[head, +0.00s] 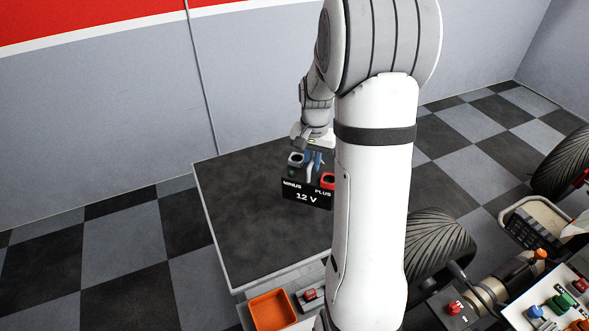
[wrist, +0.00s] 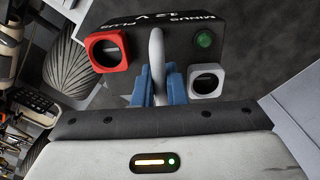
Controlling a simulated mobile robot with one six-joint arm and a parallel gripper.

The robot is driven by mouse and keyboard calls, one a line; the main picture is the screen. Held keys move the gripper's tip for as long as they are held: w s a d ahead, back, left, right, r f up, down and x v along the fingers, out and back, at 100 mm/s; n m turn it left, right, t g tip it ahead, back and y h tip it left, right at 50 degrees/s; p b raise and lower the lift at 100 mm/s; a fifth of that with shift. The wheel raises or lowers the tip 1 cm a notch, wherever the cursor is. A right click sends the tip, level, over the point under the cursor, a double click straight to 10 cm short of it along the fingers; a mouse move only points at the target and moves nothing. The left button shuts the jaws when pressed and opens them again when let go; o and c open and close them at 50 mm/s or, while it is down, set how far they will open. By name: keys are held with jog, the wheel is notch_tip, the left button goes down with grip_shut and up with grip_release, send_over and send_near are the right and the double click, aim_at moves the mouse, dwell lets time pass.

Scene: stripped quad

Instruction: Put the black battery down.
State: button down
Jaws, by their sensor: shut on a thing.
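The black battery (head: 306,194) hangs upright from my gripper (head: 314,162) in the head view, over the dark table top (head: 250,210). It carries the words MINUS, PLUS and 12 V, with a red terminal on the right and a grey one on the left. In the wrist view my gripper's blue fingers (wrist: 161,86) are shut on the grey handle of the battery (wrist: 160,38), between the red and grey terminals. My arm hides the table's right part. I cannot tell whether the battery's underside touches the table top.
An orange bin (head: 272,310) and a small red-topped item (head: 310,295) are at the table's near edge. Tyres (head: 440,245) and a tray of coloured parts (head: 560,300) are to the right. The table's left part is bare.

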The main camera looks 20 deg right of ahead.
aim_at(313, 181)
jog(key=shift+s+d+f+p, duration=0.1)
jog(key=shift+f+p, duration=0.15)
jog(key=shift+f, duration=1.75)
jog(key=shift+d+f+p, duration=0.1)
jog(key=shift+f+p, duration=0.15)
jog(key=shift+f, duration=1.9)
jog(key=c, duration=1.5)
grip_release()
jog(key=shift+s, duration=0.1)
notch_tip(313, 181, up, 12)
jog(key=shift+a+r+b, duration=0.1)
jog(key=shift+b, duration=0.5)
jog(key=s+a+r+n+t, duration=0.1)
jog(key=s+a+r+n, duration=0.1)
jog(key=s, duration=0.4)
jog(key=s+a+r+n+t, duration=0.1)
jog(key=s+a+r+n, duration=0.2)
jog(key=s+a, duration=0.4)
jog(key=s+a+r+n+t, duration=0.1)
jog(key=s+a+r+n, duration=0.2)
jog(key=s+a, duration=0.2)
jog(key=shift+s+r+n, duration=0.25)
jog(key=shift+s+n, duration=0.05)
jog(key=shift+s, duration=0.65)
